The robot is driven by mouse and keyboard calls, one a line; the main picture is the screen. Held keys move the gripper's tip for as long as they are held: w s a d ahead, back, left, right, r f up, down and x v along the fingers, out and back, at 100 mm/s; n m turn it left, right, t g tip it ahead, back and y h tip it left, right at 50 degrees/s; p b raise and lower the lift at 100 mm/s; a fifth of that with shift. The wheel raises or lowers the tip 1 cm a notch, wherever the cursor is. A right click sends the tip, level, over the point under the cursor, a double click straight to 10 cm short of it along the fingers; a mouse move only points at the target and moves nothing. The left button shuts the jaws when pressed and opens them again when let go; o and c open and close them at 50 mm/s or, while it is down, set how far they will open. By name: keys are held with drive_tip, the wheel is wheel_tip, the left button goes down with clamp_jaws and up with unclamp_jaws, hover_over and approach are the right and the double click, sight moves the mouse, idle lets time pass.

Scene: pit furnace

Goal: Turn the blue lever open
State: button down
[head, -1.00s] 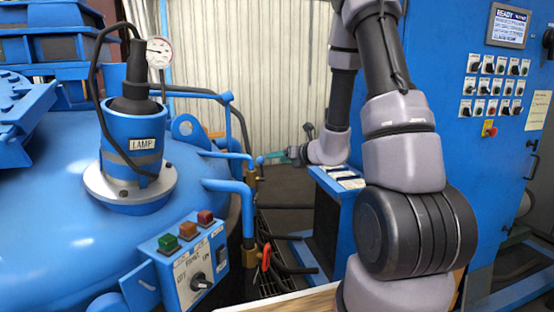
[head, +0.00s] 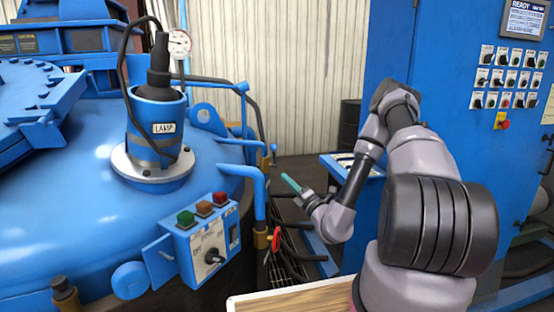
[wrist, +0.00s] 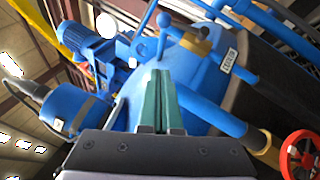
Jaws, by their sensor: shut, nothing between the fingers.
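The blue lever (wrist: 163,38) shows in the wrist view as a thin rod with a ball end, beside a brass valve body (wrist: 196,42). In the head view the small blue lever end (head: 273,148) is by the brass fitting at the edge of the blue vessel. My gripper (head: 290,182) is right of and below it, with its teal fingers pointing up and left, apart from the lever. In the wrist view the closed fingers (wrist: 160,85) point toward the lever and hold nothing. How far off the lever is in depth, I cannot tell.
A red valve handle (head: 276,240) sits low on another pipe. A button box (head: 205,235) and lamp housing (head: 145,130) are on the vessel (head: 70,215). A tall blue control cabinet (head: 460,130) stands right.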

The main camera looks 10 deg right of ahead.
sight(275, 149)
drive_tip(key=w+a+r, duration=0.1)
drive_tip(key=w+r, duration=0.1)
drive_tip(key=w, duration=0.4)
drive_tip(key=w+r, duration=0.2)
drive_tip(key=w, duration=0.4)
drive_tip(key=shift+a+r+m+h, duration=0.3)
drive_tip(key=shift+a+m+h, duration=0.1)
drive_tip(key=shift+w+d+r, duration=0.5)
drive_tip(key=shift+w+r, duration=0.25)
drive_tip(key=shift+w, duration=0.1)
